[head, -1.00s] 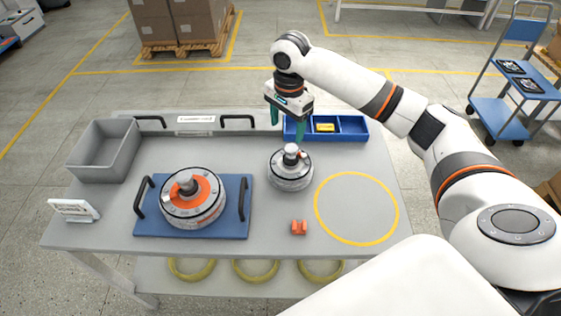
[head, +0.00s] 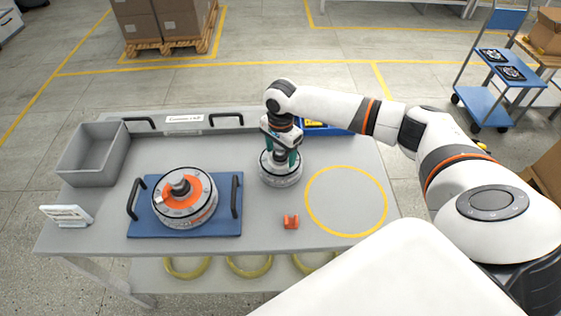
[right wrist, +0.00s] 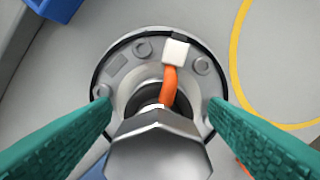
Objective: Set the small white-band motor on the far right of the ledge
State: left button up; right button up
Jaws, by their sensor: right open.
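The small white-band motor (head: 281,176) is a grey disc with an upright shaft, standing on the grey table right of the blue mat. In the right wrist view its round flange (right wrist: 124,66) shows from above, with bolts, a white connector and an orange cable beside the hex-topped shaft (right wrist: 158,150). My right gripper (head: 281,156) is over the motor, its two teal fingers open on either side of the shaft. In the wrist view a gap shows between each finger and the shaft. My left gripper is not in view.
A larger orange-topped motor (head: 185,198) sits on the blue mat (head: 145,226) with black handles. A grey bin (head: 92,156) stands at left, a blue tray (head: 340,129) behind my arm. An orange block (head: 291,222) lies in front. The yellow circle (head: 346,167) at right is empty.

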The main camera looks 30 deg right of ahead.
grip_shut()
jog(key=shift+w+r, duration=0.1)
jog(key=shift+w, duration=0.05)
dwell(0.4)
jog(key=shift+r, duration=0.1)
jog(key=shift+r, duration=0.3)
notch_tip(320, 180, up, 9)
jog(key=shift+r+b, duration=0.1)
jog(key=shift+b, duration=0.3)
jog(key=shift+s+a+r+n, duration=0.1)
jog(key=shift+s+a+n, duration=0.15)
jog(key=shift+a+n, duration=0.2)
jog(key=s+a+r+n, duration=0.1)
jog(key=s+a+n, duration=1.1)
jog(key=s+n, duration=0.2)
jog(key=shift+s+a+r, duration=0.2)
jog(key=shift+s+a, duration=0.05)
